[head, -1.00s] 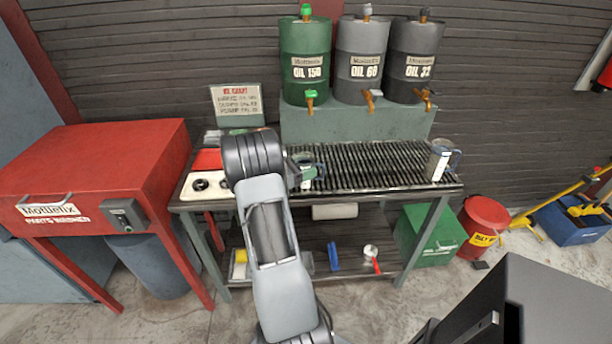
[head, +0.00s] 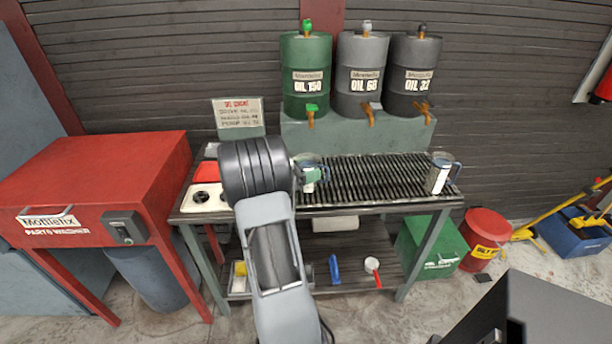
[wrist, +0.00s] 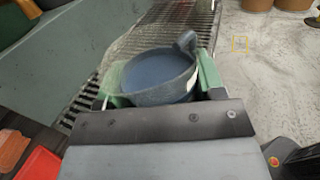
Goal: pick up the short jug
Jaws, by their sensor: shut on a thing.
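The short jug (head: 311,160) is a clear, bluish cup with a dark rim, near the left end of the slatted grate in the head view. My gripper (head: 308,176) is shut on it, its green fingers at the jug's sides. In the wrist view the jug (wrist: 158,77) stands roughly upright between the green fingers, its rim and blue-grey inside showing. Its base is hidden, so I cannot tell how far it is from the grate. A taller jug (head: 440,174) with a white label stands at the grate's right end.
The grate (head: 375,180) tops a metal bench. Green, grey and black oil drums (head: 361,78) with taps stand behind it on a raised block. A red parts washer (head: 95,185) is at left. A sign (head: 238,113) stands at the bench's back left. The grate between the jugs is clear.

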